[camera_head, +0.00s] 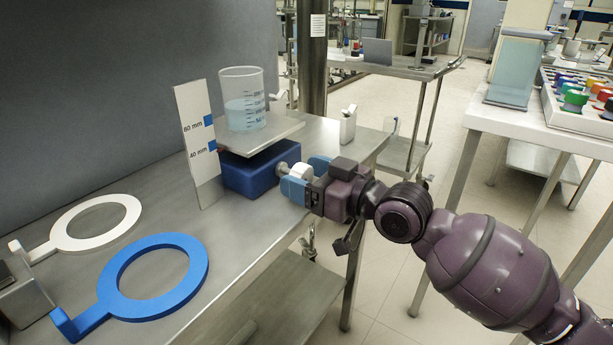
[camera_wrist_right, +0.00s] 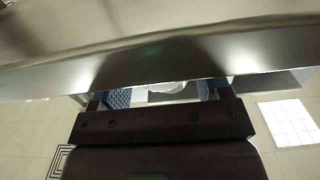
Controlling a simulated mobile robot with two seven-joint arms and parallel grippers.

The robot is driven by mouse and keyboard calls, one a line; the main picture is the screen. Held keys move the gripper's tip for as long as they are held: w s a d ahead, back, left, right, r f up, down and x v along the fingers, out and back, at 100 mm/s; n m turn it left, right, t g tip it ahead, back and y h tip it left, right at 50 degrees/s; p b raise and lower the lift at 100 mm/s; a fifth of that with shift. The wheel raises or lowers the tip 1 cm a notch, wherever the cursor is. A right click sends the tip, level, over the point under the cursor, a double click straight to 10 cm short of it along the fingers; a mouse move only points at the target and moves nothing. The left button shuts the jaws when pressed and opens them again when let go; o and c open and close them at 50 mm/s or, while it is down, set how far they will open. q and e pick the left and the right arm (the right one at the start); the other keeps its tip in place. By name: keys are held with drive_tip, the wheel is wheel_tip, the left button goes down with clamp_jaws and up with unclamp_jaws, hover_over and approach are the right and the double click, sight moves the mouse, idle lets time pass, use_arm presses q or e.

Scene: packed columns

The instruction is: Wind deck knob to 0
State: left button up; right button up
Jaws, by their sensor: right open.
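A jack with a blue base (camera_head: 245,176) stands on the metal bench. Its flat metal deck (camera_head: 265,137) is raised and carries a glass beaker (camera_head: 243,100) of pale blue liquid. A white scale plate (camera_head: 198,140) with two blue marks, the lower reading 40 mm, stands left of it. The deck's left edge is near the lower mark. The white knob (camera_head: 300,171) sits on a shaft on the jack's right side. My right gripper (camera_head: 304,176) is open with its blue fingers around the knob; contact is unclear. In the wrist view the knob (camera_wrist_right: 166,88) shows partly between the fingers (camera_wrist_right: 162,96).
A white ring (camera_head: 95,241) and a blue ring (camera_head: 112,282) with handles lie on the bench at left. The bench's front edge runs just below the gripper.

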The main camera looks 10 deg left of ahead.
drive_tip(key=c, duration=0.9)
drive_tip(key=shift+a+n, duration=0.1)
drive_tip(key=shift+n, duration=1.3)
drive_tip(key=o, duration=0.9)
drive_tip(key=v, duration=1.1)
drive_tip(key=shift+p, duration=0.4)
drive_tip(key=shift+f, duration=0.1)
